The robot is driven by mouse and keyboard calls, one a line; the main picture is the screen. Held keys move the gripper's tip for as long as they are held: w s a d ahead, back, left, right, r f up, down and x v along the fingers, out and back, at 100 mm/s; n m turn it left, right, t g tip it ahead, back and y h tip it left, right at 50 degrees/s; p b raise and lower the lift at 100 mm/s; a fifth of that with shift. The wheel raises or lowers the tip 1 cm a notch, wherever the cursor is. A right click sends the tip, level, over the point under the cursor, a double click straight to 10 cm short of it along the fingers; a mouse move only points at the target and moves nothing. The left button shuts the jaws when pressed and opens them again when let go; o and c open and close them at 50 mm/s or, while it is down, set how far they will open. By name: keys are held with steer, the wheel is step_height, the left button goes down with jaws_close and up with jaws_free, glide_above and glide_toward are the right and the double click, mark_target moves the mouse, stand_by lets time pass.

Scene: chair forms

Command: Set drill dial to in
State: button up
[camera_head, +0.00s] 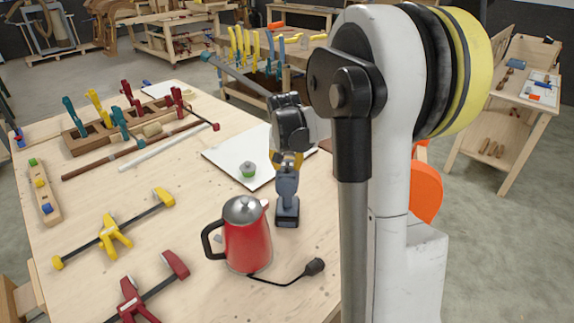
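A blue-grey cordless drill (287,192) stands upright on its battery base on the wooden workbench (175,215), behind and right of the red kettle. A yellow part shows at its top, just below the end of my arm. The dial cannot be made out at this size. My gripper (291,150) is at the top of the drill, reaching it from above. Its fingers are small and partly hidden, so I cannot tell whether they touch the drill or how far apart they are.
A red kettle (247,240) and a black plug on a cord (313,267) are in front of the drill. A green-topped item (248,171) sits on a white sheet (222,153) to its left. Clamps (110,238) lie farther left. My own arm blocks the right side.

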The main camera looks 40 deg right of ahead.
jaws_close()
steer(key=shift+m, duration=0.3)
steer(key=m+g+h, duration=0.1)
steer(key=m, duration=0.2)
steer(key=shift+m, duration=0.3)
steer(key=shift+m+g, duration=0.7)
steer(key=shift+m, duration=0.8)
steer(key=shift+h, duration=0.3)
jaws_free()
